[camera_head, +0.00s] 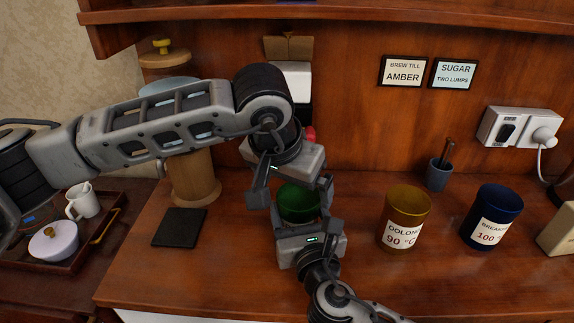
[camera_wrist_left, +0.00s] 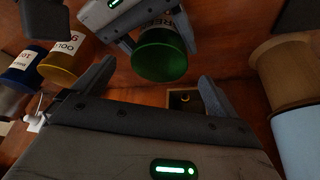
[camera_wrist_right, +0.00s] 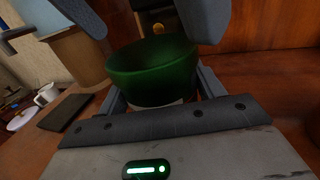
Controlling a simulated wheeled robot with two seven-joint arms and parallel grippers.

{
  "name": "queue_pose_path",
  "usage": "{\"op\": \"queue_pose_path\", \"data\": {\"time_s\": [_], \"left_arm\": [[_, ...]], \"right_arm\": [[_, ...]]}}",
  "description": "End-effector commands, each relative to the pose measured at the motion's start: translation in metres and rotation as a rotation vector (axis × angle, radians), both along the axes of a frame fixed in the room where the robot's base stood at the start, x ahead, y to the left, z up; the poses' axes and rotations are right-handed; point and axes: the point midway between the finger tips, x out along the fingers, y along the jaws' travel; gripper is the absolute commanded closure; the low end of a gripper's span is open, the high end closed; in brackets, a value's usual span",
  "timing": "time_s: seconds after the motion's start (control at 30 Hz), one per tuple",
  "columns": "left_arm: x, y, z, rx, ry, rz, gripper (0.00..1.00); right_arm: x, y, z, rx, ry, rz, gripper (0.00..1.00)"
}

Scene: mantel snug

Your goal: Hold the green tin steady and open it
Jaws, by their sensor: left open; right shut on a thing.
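The green tin (camera_head: 298,204) stands on the wooden counter, partly covered by both grippers in the head view. Its round green end shows in the left wrist view (camera_wrist_left: 160,55), and its side and pale label edge show in the right wrist view (camera_wrist_right: 153,72). My right gripper (camera_head: 308,225) is shut on the tin from the front, one finger on each side. My left gripper (camera_head: 292,190) is open above the tin, its fingers spread to either side of the tin's top. I cannot tell whether the left fingers touch it.
A gold oolong tin (camera_head: 406,214) and a blue tin (camera_head: 492,214) stand to the right. A small blue-grey pot (camera_head: 439,174) is behind them. A wooden canister (camera_head: 192,180) and dark slab (camera_head: 180,228) are left. A tray (camera_head: 115,228) holds a white jug (camera_head: 82,201) and lidded pot (camera_head: 53,243).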

Motion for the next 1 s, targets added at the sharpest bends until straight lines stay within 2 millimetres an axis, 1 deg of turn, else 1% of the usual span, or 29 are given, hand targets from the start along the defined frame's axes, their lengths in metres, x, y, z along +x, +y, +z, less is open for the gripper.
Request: {"op": "queue_pose_path", "data": {"time_s": [0.03, 0.2, 0.53, 0.57, 0.6, 0.67, 0.7, 0.73, 1.0], "left_arm": [[0.002, -0.001, -0.007, 0.0, 0.004, -0.001, 0.02], [0.007, -0.004, -0.019, 0.0, 0.002, 0.0, 0.02], [0.008, -0.004, -0.022, -0.001, 0.0, 0.0, 0.02], [0.008, -0.004, -0.022, -0.001, 0.0, 0.0, 0.08], [0.008, -0.004, -0.022, -0.001, 0.0, 0.0, 0.19], [0.008, -0.004, -0.022, -0.001, 0.0, 0.0, 0.36], [0.008, -0.004, -0.022, -0.001, 0.0, 0.0, 0.47], [0.008, -0.004, -0.022, -0.001, 0.0, 0.0, 0.55], [0.008, -0.004, -0.021, 0.0, 0.0, 0.001, 0.56]], "right_arm": [[0.0, 0.0, -0.001, -0.001, 0.002, 0.0, 0.73], [0.0, 0.0, -0.001, -0.001, 0.002, 0.0, 0.73], [0.0, 0.0, -0.001, -0.001, 0.002, 0.0, 0.73], [0.0, 0.0, -0.001, -0.001, 0.002, 0.0, 0.73], [0.0, 0.0, -0.001, -0.001, 0.002, 0.0, 0.73], [0.0, 0.0, -0.001, -0.001, 0.002, 0.0, 0.73], [0.0, 0.0, -0.001, -0.001, 0.002, 0.0, 0.73], [0.0, 0.0, -0.001, -0.001, 0.002, 0.0, 0.73], [0.0, 0.0, -0.001, -0.001, 0.002, -0.001, 0.73]]}}
